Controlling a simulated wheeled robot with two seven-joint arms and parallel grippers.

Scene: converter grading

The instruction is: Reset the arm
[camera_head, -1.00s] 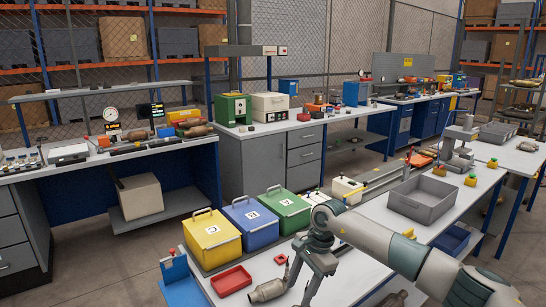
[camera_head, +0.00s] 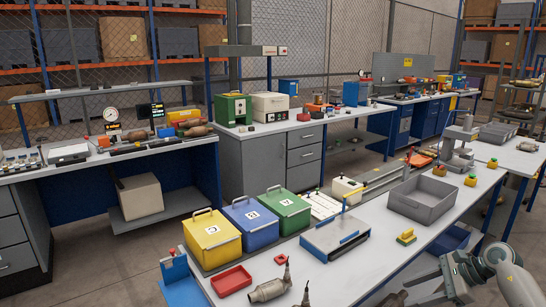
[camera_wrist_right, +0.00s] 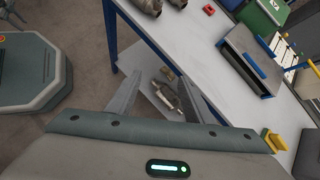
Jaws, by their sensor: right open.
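My right arm is low at the right edge of the head view, with its gripper (camera_head: 428,290) partly cut off by the bottom edge. In the right wrist view the right gripper's two fingers (camera_wrist_right: 161,78) stand apart with nothing between them. They point past the table's edge, with a lower shelf holding metal parts (camera_wrist_right: 167,95) seen behind them. My left gripper is not in view. A metal converter (camera_head: 269,290) lies on the front table (camera_head: 345,275), apart from the right gripper. A second metal part (camera_head: 304,298) is cut off at the bottom edge.
Yellow (camera_head: 212,240), blue (camera_head: 249,224) and green (camera_head: 287,211) lidded boxes stand at the table's left. A red tray (camera_head: 231,281), grey-blue device (camera_head: 335,238), yellow block (camera_head: 406,237) and grey bin (camera_head: 424,199) are on the table. Its front middle is mostly clear.

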